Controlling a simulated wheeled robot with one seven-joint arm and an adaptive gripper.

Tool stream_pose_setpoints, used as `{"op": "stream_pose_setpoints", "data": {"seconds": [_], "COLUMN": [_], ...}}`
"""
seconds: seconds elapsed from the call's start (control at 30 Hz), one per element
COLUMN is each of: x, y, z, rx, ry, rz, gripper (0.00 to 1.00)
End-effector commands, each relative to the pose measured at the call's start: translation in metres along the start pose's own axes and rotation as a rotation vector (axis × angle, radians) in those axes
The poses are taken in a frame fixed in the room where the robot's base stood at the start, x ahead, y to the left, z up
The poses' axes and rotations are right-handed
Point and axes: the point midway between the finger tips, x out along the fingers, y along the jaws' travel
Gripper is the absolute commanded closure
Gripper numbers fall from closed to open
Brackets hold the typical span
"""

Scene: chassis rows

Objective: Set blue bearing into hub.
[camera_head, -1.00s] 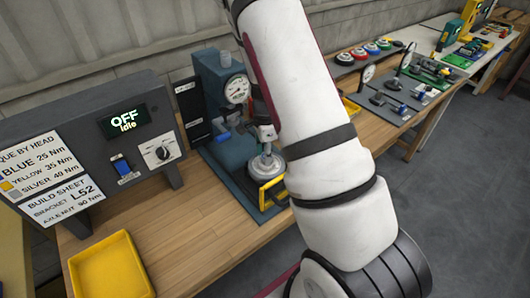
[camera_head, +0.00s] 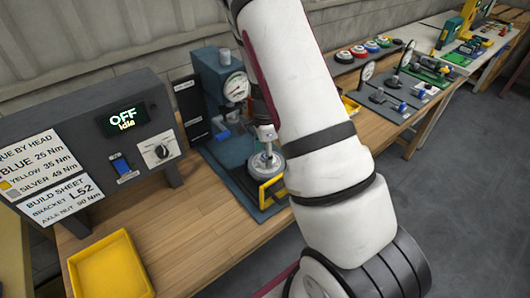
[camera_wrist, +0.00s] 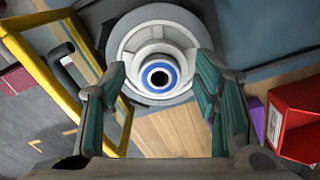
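The hub (camera_wrist: 180,37) is a pale grey, ribbed round part on a round plate, near the top middle of the wrist view. The blue bearing (camera_wrist: 158,65), a blue ring around a dark hole, shows at the hub's centre and appears to sit in its bore; how deep it sits I cannot tell. My gripper (camera_wrist: 160,72) is open, its green-padded fingers spread either side of the bearing and apart from it. In the head view the hub (camera_head: 266,164) is on the press base, and my arm hides most of the gripper.
The blue press (camera_head: 215,75) with a dial gauge stands behind the hub. A yellow frame (camera_wrist: 52,78) lies left of the gripper in the wrist view, and a red bin (camera_wrist: 297,120) lies right. A yellow tray (camera_head: 110,268) stands front left. Bare wood lies between tray and press.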

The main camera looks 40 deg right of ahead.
Motion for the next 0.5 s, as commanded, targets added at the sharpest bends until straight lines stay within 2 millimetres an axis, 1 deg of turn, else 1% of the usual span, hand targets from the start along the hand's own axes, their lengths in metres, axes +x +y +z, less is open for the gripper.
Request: {"op": "stream_pose_setpoints", "data": {"seconds": [0.17, 0.27, 0.37, 0.5], "x": [-0.003, -0.013, -0.030, -0.060], "y": [0.000, -0.001, -0.001, -0.001], "z": [0.000, 0.000, 0.001, 0.001], "rx": [-0.001, -0.001, -0.002, -0.002], "ry": [0.000, 0.000, 0.000, -0.001], "rz": [-0.001, -0.002, -0.003, -0.005], "gripper": [0.45, 0.45, 0.45, 0.45]}}
